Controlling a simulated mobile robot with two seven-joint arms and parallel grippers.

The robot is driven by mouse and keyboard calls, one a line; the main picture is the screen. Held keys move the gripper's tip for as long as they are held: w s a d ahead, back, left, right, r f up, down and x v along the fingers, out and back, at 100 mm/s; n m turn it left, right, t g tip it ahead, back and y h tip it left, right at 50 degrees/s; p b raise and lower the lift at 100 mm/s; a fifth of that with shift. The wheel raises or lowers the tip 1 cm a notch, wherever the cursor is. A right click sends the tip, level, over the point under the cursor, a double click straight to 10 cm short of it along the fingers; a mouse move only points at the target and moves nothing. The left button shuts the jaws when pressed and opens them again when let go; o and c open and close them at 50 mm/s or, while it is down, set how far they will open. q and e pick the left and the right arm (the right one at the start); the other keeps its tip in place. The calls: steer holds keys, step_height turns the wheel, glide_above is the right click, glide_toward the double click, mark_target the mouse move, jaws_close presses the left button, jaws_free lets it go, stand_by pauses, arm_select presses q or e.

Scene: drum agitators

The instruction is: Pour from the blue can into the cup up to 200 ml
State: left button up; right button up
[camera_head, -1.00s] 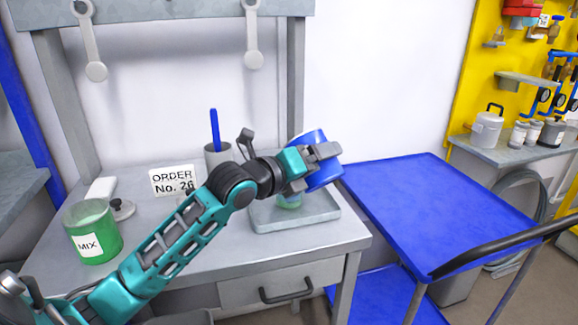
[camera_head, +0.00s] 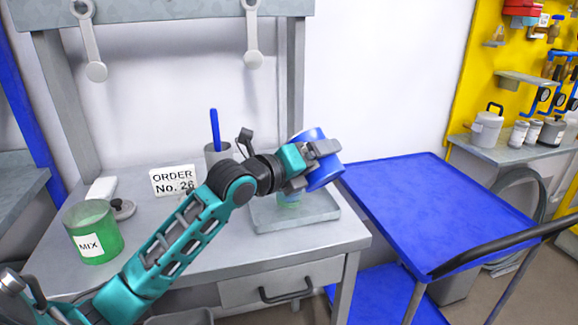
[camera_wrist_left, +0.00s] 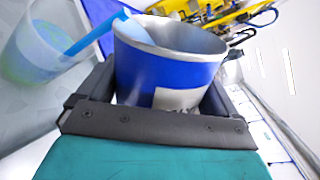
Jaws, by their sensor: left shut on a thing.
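My left gripper (camera_head: 322,150) is shut on the blue can (camera_head: 325,177), holding it tilted above the grey tray (camera_head: 265,226). In the left wrist view the can (camera_wrist_left: 165,68) shows its open top, a pale label and light-blue liquid at the left of its rim. A light-blue stream runs from that rim toward the clear cup (camera_wrist_left: 35,55), which holds some blue-green liquid. In the head view the cup (camera_head: 289,198) stands on the tray, mostly hidden behind my gripper. I cannot read its level. My right gripper is not in view.
A green MIX jar (camera_head: 92,232), a dark lid (camera_head: 122,209) and an order sign (camera_head: 173,180) are on the left of the bench. A grey pot with a blue stick (camera_head: 215,130) stands behind my arm. A blue cart (camera_head: 430,205) with free room is at right.

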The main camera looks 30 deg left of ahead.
arm_select(q)
steer(key=shift+r+n, duration=0.25)
steer(key=shift+n, duration=0.05)
stand_by(0.7)
steer(key=shift+f+m+b, duration=0.6)
steer(key=shift+f+b, duration=0.05)
steer(key=shift+f, duration=0.15)
steer(key=shift+d+r+m+p, duration=0.1)
steer(key=shift+r+m+p, duration=0.35)
steer(key=shift+m, duration=0.15)
steer(key=shift+d+m, duration=0.1)
steer(key=shift+m, duration=0.2)
